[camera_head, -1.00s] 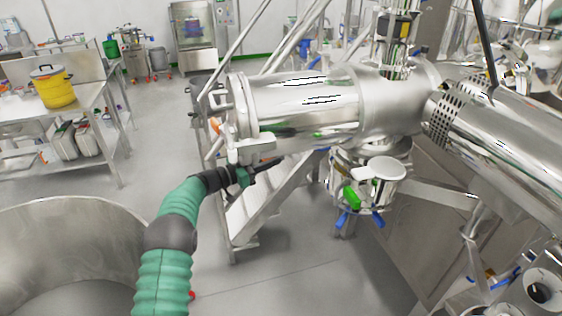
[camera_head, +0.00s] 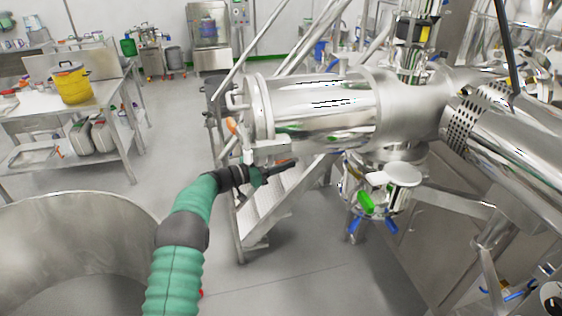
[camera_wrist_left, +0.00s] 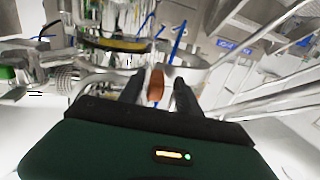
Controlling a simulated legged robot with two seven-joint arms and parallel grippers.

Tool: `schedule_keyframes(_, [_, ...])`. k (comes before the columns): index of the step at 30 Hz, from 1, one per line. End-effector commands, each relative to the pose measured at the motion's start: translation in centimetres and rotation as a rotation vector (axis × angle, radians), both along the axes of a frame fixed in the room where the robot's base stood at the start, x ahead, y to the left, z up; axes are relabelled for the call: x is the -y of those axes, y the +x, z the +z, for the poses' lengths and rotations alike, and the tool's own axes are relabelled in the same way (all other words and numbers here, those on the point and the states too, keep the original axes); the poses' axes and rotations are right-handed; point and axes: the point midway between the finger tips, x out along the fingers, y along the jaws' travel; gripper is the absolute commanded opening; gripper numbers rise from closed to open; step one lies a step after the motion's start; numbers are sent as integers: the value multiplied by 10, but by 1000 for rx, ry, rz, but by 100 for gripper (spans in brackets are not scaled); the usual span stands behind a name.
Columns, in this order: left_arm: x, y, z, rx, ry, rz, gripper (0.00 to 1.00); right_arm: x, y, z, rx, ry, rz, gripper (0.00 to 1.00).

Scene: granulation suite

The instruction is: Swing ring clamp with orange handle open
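The steel ring clamp (camera_head: 252,100) sits around the left end of the horizontal steel cylinder (camera_head: 325,108). Its orange handle (camera_head: 232,126) stands out at the left side of that end. My left gripper (camera_head: 287,165), on the green-sleeved arm, is below the cylinder end, its dark fingers pointing right, lower than the handle. In the left wrist view the two fingers (camera_wrist_left: 160,92) are apart, with an orange-brown piece (camera_wrist_left: 155,85) showing between them. I cannot tell whether they touch it. My right gripper is in neither view.
A large open steel vessel (camera_head: 80,215) stands at lower left. A steel table (camera_head: 30,108) with a yellow bucket (camera_head: 72,84) is behind it. Steel steps (camera_head: 275,210) stand under the cylinder. A valve with a green handle (camera_head: 366,202) hangs to the right. Floor is clear at lower middle.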

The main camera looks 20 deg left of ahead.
Motion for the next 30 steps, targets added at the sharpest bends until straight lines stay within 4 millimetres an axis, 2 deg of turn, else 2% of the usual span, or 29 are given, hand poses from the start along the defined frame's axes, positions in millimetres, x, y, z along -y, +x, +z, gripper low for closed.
schedule_keyframes(5, [-3, -1, -2, 0, -2, -1, 40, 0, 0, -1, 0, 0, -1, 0])
schedule_keyframes(8, [-11, -10, -4, -2, -1, 1, 40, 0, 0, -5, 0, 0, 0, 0])
schedule_keyframes(21, [-83, -104, -4, 0, 1, 3, 40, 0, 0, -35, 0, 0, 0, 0])
schedule_keyframes(25, [-96, -122, -2, 0, 2, 1, 40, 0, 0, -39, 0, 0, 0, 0])
schedule_keyframes(30, [-103, -131, -1, -2, 1, -1, 40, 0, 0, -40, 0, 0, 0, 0])
